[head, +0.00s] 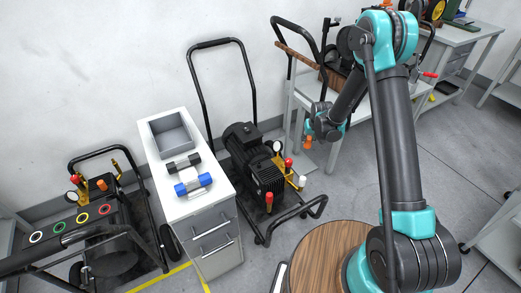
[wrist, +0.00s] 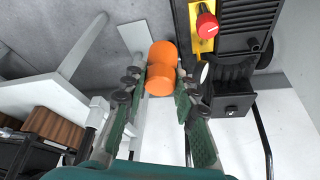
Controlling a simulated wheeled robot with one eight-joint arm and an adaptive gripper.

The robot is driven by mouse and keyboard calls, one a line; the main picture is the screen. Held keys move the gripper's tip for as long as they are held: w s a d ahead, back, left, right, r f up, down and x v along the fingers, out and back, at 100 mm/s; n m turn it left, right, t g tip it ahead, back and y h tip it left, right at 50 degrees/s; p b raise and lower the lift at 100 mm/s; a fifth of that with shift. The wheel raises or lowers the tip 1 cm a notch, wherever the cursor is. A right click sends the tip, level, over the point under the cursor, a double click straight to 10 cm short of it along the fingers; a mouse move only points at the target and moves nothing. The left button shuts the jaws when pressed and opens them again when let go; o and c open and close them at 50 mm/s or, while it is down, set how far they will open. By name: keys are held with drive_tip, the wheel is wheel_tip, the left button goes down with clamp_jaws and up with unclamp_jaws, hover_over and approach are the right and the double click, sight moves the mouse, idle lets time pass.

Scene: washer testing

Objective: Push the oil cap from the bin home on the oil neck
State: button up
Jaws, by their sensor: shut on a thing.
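The orange oil cap (head: 308,143) is held at the end of my arm, in the air to the right of the middle pressure washer (head: 262,172). In the wrist view the cap (wrist: 162,62) sits between the two green-padded fingers of my gripper (wrist: 160,92), which is shut on it. The cap sticks out past the fingertips. The grey bin (head: 160,125) stands on the cabinet top and looks empty. I cannot pick out the oil neck for sure; a pale round spot (wrist: 204,72) shows on the machine, right of my gripper in the wrist view.
A black and a blue dumbbell-like part (head: 193,185) lie on the white cabinet (head: 150,150). The middle washer has a tall black handle (head: 200,80) and a red knob (wrist: 206,24). Another washer (head: 105,240) stands left. A grey table (head: 305,95) stands behind my gripper.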

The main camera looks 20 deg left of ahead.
drive_tip(key=shift+s+a+f+n+g+y, duration=0.2)
drive_tip(key=shift+s+a+f+n, duration=0.6)
drive_tip(key=shift+a+f, duration=2.2)
drive_tip(key=shift+s+a+f+n+g+y, duration=0.2)
drive_tip(key=shift+s+a+f, duration=1.1)
drive_tip(key=shift+a, duration=3.45)
drive_tip(key=shift+s+a+f+n+y, duration=0.2)
drive_tip(key=shift+s+a+f+n, duration=0.65)
drive_tip(key=shift+a+f, duration=2.15)
drive_tip(key=shift+s+a+r, duration=0.1)
drive_tip(key=shift+a+r, duration=0.75)
drive_tip(key=shift+r, duration=0.05)
